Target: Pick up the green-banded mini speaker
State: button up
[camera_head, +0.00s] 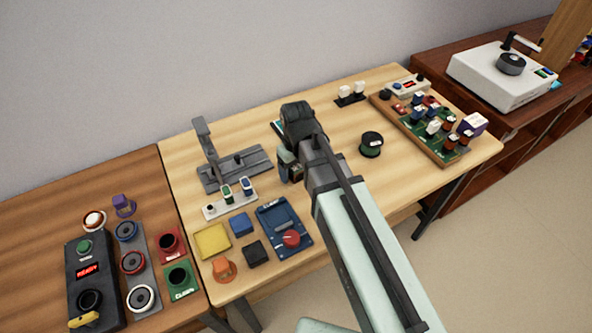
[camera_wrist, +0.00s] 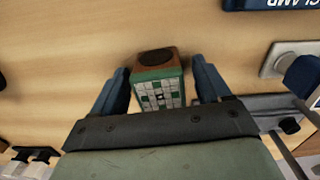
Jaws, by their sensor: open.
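The green-banded mini speaker (camera_wrist: 158,78) shows in the wrist view as a small box with a brown top, a dark round patch, a green band and a white-and-green grid face. My gripper (camera_wrist: 160,76) is open, with one blue finger on each side of the speaker. Narrow gaps show between the fingers and its sides, so it is not clamped. In the head view my arm hides most of this spot, and I cannot clearly make out the speaker there.
A grey fixture (camera_head: 236,172) and white switch strip (camera_head: 230,199) stand left of my gripper. A blue panel with a red knob (camera_head: 284,228) lies in front.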

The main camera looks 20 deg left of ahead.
jog(key=shift+f, duration=0.15)
jog(key=c, duration=1)
jog(key=shift+c, duration=0.5)
